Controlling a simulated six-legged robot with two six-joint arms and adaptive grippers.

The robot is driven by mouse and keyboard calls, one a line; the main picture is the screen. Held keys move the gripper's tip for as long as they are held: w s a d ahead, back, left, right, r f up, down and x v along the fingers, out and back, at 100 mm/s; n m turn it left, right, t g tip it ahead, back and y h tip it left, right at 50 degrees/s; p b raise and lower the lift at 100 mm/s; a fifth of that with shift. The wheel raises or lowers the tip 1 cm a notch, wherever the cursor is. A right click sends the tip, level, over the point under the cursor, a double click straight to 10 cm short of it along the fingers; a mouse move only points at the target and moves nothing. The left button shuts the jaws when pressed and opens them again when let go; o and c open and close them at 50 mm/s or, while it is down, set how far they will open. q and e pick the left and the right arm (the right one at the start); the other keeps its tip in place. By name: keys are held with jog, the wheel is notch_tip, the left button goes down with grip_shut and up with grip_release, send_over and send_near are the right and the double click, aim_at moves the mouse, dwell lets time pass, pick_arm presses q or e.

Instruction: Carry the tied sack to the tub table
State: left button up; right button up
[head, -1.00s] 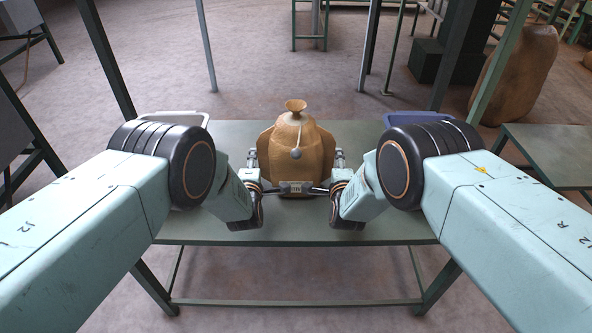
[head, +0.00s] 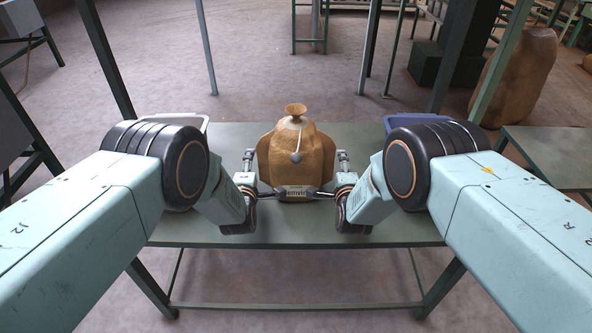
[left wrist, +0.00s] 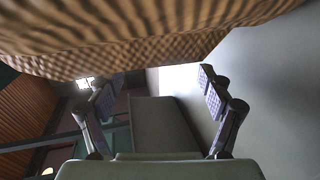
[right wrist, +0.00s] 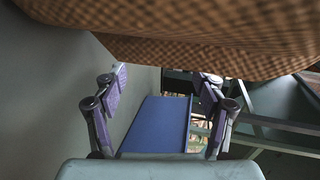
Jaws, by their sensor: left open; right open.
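The tied sack (head: 296,158), tan with a gathered neck, stands upright on a green table (head: 290,228). My left gripper (head: 249,160) is open beside its left side, with a small gap to it. My right gripper (head: 342,160) is open beside its right side, also a little apart. The sack's woven cloth (left wrist: 110,35) fills the top of the left wrist view, above the spread, empty fingers (left wrist: 148,82). The cloth (right wrist: 215,45) also hangs over the empty fingers (right wrist: 163,78) in the right wrist view.
A whitish tub (head: 192,119) and a blue tub (head: 405,119) stand on the same table, partly hidden behind my arms. Green posts (head: 104,60) rise near the table. Another table (head: 552,152) and a large brown sack (head: 516,77) are at right.

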jog(key=shift+o, duration=0.4)
pick_arm(q)
jog(key=shift+s, duration=0.1)
jog(key=v, duration=1.2)
pick_arm(e)
jog(key=v, duration=1.2)
pick_arm(q)
jog(key=shift+r, duration=0.1)
pick_arm(e)
jog(key=shift+r, duration=0.1)
jog(key=x, duration=1.2)
pick_arm(q)
jog(key=shift+w, duration=0.4)
